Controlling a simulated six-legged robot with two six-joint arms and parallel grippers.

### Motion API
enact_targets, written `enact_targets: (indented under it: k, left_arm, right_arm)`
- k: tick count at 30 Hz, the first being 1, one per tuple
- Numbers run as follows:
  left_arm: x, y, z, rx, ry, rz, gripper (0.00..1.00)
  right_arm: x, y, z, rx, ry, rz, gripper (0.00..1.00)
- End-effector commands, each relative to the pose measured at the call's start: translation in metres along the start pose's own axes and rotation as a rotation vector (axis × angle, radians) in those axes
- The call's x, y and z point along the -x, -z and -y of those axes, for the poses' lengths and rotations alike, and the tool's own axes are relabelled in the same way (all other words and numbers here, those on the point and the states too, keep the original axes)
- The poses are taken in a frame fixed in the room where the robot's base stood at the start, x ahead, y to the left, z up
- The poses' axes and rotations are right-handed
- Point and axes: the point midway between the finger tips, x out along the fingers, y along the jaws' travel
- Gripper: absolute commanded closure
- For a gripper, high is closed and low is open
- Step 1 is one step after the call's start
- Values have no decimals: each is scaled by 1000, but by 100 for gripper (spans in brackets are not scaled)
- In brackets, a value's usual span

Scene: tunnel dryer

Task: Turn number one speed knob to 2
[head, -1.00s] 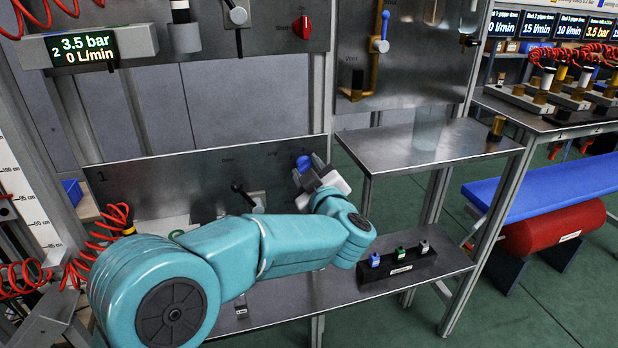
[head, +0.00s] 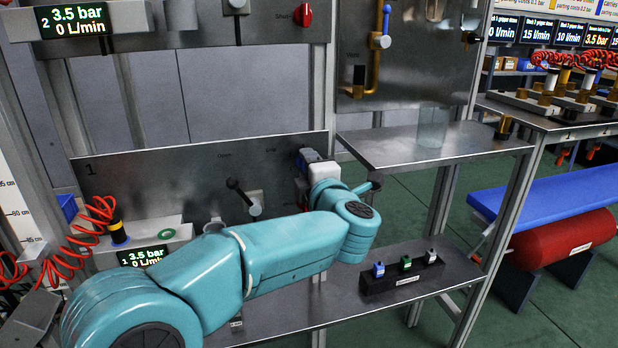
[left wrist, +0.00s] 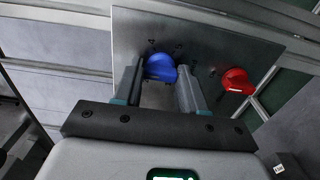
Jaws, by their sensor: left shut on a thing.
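The panel marked 1 (head: 110,185) is a grey metal plate with a black-and-white lever (head: 245,198). A round blue knob (left wrist: 160,67) sits on the plate in the left wrist view, and only a small part of it shows in the head view. My left gripper (left wrist: 163,88) has one finger on each side of the blue knob and is shut on it. In the head view my left gripper (head: 318,170) is at the panel's right end. My right gripper is not in view.
A red knob (left wrist: 237,80) is beside the blue one. A display (head: 143,257) reads 3.5 bar and 0 L/min. A block with several small coloured pieces (head: 405,280) is on the lower shelf. A metal side table (head: 400,148) stands to the right.

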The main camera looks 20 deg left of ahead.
Motion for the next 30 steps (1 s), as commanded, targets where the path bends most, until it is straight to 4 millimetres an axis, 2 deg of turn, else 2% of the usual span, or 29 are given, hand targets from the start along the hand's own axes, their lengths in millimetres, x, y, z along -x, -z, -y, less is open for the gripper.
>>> enact_targets:
  k: [1, 8, 18, 30]
  left_arm:
    - [1, -1, 5, 43, 3, 2, 90]
    - [0, 0, 6, 261, 3, 1, 90]
    - [1, 0, 4, 583, 2, 3, 90]
    - [0, 0, 3, 893, 3, 1, 90]
  right_arm:
    - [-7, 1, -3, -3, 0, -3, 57]
    - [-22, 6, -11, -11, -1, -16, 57]
    - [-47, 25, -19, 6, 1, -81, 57]
    - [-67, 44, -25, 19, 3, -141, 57]
